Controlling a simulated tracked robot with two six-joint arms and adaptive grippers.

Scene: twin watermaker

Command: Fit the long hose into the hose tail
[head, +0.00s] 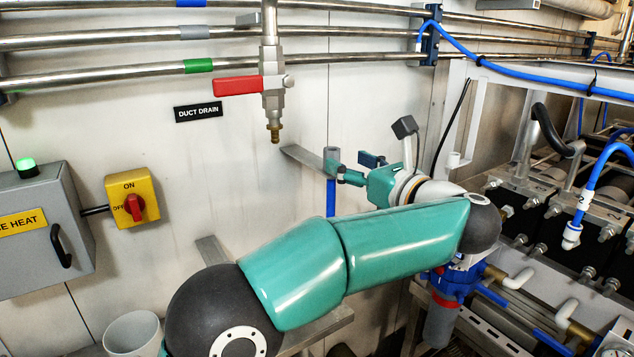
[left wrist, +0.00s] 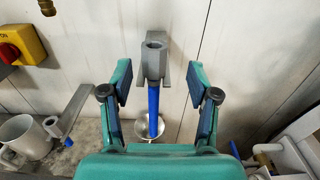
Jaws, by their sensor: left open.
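A blue hose (head: 331,197) with a grey upper end hangs upright at a metal wall bracket (head: 300,156); I take it for the long hose. It also shows in the left wrist view (left wrist: 153,100). The brass hose tail (head: 275,133) points down under a red-handled valve (head: 238,86), up and left of the hose; its tip shows in the left wrist view (left wrist: 48,7). My left gripper (head: 346,174) is open. In the left wrist view its fingers (left wrist: 158,82) stand either side of the hose, apart from it. My right gripper is out of view.
A grey heater box (head: 40,235) and yellow switch (head: 133,200) are on the left wall. Steel pipes (head: 130,72) cross above. Frame and machinery crowd the right.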

